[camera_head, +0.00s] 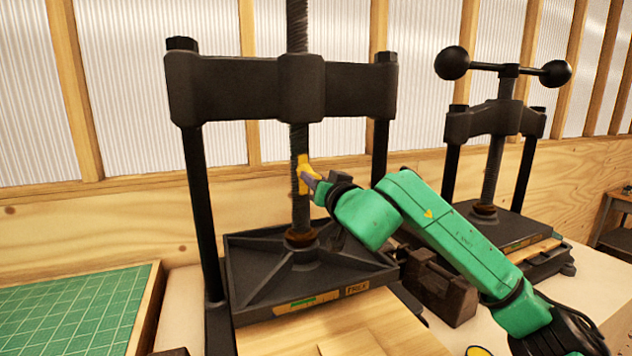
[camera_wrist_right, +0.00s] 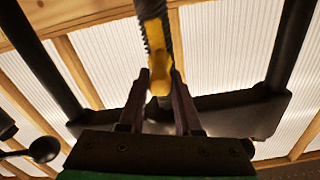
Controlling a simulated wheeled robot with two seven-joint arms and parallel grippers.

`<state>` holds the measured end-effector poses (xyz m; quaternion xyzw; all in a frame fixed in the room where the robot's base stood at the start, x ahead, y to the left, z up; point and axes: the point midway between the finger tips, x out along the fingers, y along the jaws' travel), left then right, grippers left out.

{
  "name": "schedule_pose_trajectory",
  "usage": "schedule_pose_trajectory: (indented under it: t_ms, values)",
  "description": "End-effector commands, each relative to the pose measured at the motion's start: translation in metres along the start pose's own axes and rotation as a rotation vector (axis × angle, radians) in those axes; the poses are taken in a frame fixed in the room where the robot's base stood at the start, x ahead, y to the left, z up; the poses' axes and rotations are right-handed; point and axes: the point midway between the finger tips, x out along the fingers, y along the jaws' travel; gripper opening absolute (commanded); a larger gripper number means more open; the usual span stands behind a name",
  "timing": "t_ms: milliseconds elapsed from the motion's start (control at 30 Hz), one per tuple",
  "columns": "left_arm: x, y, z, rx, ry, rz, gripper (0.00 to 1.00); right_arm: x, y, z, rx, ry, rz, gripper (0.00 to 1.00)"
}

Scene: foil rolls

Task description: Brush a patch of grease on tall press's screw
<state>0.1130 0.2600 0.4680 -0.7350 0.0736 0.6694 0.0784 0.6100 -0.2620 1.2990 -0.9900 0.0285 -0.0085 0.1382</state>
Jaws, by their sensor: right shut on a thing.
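The tall press (camera_head: 245,88) stands left of centre in the head view, with a black crossbeam on two posts. Its dark threaded screw (camera_head: 299,140) runs down through the beam to a brownish collar on the black plate. My right gripper (camera_head: 311,179) comes in from the right, below the beam, shut on a yellow brush (camera_head: 303,172). The brush is at the screw and overlaps it; I cannot tell whether it touches. In the wrist view the yellow brush (camera_wrist_right: 158,60) stands between the fingers, close against the screw threads. Its bristles and any grease are not clear. My left gripper is out of view.
A shorter press (camera_head: 497,120) with a ball-ended handle stands at the right. A dark metal box (camera_head: 440,293) sits between the presses, below my right arm. A green mat (camera_head: 70,310) in a wooden frame lies at the left. Wooden boards lie in front.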

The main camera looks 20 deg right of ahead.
Motion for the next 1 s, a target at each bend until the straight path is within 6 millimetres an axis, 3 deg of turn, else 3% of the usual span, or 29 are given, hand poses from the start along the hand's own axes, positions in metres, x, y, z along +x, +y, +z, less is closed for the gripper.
schedule_pose_trajectory:
  t_ms: [100,300,600,1000]
  values:
    - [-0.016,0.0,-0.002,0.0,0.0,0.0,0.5,-0.001,-0.005,-0.02,0.0,0.004,0.0,0.0]
    - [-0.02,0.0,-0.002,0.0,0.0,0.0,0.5,-0.001,-0.007,-0.026,0.0,0.003,0.0,0.0]
    - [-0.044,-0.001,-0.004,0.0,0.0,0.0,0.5,0.0,-0.015,-0.054,0.001,0.004,0.0,0.0]
    - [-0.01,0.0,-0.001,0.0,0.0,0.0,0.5,0.0,-0.004,-0.018,0.0,0.002,0.001,0.0]
